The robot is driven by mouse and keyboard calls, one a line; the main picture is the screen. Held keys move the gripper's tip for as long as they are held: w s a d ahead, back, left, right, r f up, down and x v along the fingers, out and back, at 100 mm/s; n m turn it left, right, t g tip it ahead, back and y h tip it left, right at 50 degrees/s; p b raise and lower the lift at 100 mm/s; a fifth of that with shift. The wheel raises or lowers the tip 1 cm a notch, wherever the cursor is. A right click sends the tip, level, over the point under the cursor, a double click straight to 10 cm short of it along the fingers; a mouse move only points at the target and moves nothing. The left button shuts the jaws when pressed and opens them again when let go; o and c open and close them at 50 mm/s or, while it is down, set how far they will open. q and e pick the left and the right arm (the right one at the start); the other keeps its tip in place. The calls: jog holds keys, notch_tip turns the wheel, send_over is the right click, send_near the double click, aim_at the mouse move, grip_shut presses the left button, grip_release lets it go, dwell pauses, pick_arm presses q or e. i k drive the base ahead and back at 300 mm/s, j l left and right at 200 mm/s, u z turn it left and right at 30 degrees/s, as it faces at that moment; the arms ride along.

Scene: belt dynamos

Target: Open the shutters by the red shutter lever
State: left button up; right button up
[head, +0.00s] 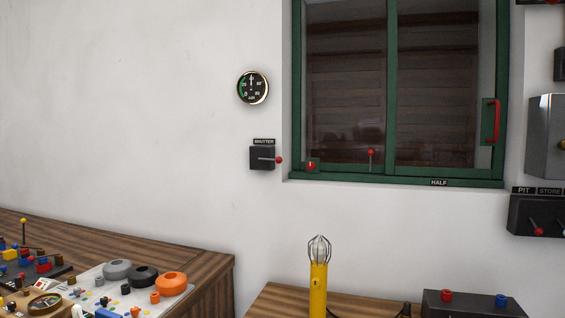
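The shutter lever is a short rod with a red ball knob (279,160). It sticks out to the right from a dark wall box (261,158) under a label reading SHUTTER. The box is on the white wall, just left of the window's lower left corner. Behind the glass of the green-framed window (391,90), brown horizontal slats (342,85) cover the view, so the shutters look closed. Neither of my grippers is in view.
A round gauge (252,88) hangs above the lever box. A wooden bench (130,245) with coloured parts stands at lower left. A yellow caged lamp (318,275) stands on another table (275,300). A box with levers (535,215) labelled PIT and STORE is at right.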

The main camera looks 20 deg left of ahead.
aim_at(278, 160)
jog(key=i+j+u, duration=0.15)
jog(key=i+u, duration=1)
jog(key=k+l, duration=0.05)
jog(key=k, duration=0.05)
